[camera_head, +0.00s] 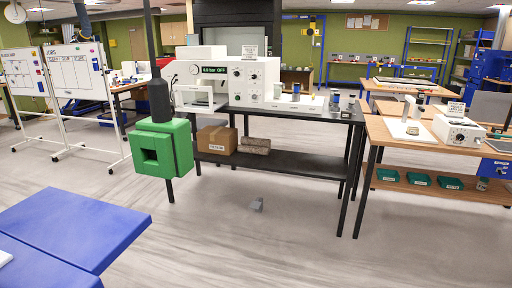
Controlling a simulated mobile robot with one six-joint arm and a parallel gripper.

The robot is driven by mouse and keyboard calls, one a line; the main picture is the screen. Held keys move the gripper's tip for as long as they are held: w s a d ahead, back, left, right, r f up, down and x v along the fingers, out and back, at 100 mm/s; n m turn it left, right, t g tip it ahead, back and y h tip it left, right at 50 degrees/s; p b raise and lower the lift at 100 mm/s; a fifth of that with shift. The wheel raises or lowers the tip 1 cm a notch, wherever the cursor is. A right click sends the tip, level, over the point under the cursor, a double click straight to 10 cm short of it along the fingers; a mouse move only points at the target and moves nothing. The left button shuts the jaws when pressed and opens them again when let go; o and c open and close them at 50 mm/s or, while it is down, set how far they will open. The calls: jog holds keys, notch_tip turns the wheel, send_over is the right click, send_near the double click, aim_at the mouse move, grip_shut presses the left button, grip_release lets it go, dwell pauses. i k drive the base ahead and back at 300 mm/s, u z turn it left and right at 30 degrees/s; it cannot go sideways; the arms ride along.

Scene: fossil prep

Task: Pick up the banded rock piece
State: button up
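A mottled grey-brown block (254,145), rock-like, lies on the bench's lower shelf, right of a cardboard box. It seems to be in two layers, but I cannot tell whether it is the banded rock piece.
The black bench (270,166) carries white instruments. A green block (180,147) hangs from a black pole at its left front. Blue flat surfaces (70,225) fill the lower left. A wooden table (400,140) stands right. The floor in front is mostly clear.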

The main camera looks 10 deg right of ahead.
aim_at(345, 114)
jog(key=i, duration=3.25)
jog(key=z, duration=1.7)
jog(key=k, duration=0.1)
jog(key=u, duration=3.2)
